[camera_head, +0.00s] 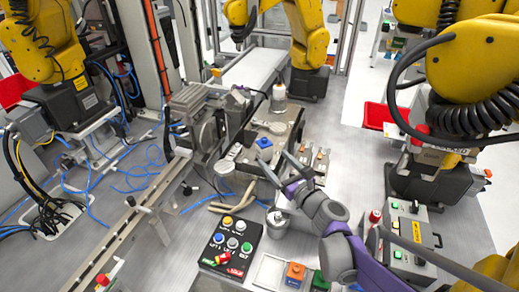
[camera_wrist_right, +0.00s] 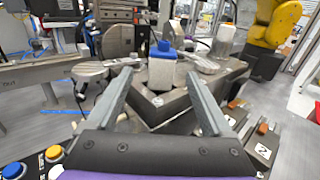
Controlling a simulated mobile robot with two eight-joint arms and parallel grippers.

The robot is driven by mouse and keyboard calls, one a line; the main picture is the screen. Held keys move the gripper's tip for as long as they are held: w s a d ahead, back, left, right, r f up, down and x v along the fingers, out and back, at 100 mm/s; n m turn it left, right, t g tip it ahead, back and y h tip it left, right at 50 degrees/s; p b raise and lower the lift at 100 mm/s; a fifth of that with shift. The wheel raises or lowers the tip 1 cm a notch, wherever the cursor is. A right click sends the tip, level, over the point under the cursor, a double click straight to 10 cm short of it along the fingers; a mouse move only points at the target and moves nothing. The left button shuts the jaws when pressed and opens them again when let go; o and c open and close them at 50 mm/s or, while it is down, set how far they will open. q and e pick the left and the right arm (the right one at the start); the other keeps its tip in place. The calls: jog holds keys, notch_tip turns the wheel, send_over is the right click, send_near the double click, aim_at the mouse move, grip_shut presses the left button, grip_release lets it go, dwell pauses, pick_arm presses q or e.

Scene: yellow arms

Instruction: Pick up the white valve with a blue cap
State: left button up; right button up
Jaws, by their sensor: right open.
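The white valve with a blue cap (camera_head: 263,143) stands on a dark metal block on the table in the head view. In the right wrist view its white body (camera_wrist_right: 162,76) is upright under the blue cap, in the middle between my fingers and beyond them. My right gripper (camera_head: 275,161) is open and empty, just in front of the valve, its two fingers pointing toward it. The fingers look apart from the valve. My left gripper is not in view.
A white bottle (camera_head: 279,97) stands behind the valve. A grey machine vise (camera_head: 200,125) is to the left. A black button panel (camera_head: 231,246) and an orange button box (camera_head: 295,271) lie in front. Small clamps (camera_head: 321,160) sit to the right. Yellow robot arms stand around the table.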

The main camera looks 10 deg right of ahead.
aim_at(267, 150)
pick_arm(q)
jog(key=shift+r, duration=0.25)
pick_arm(e)
jog(key=x, duration=0.4)
jog(key=shift+w+r, duration=0.1)
jog(key=shift+w, duration=0.35)
pick_arm(q)
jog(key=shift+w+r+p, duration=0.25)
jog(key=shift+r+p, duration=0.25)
jog(key=shift+p, duration=0.1)
pick_arm(e)
jog(key=x, duration=0.5)
jog(key=shift+w, duration=0.4)
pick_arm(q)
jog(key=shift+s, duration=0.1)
pick_arm(e)
jog(key=shift+s, duration=0.1)
grip_shut()
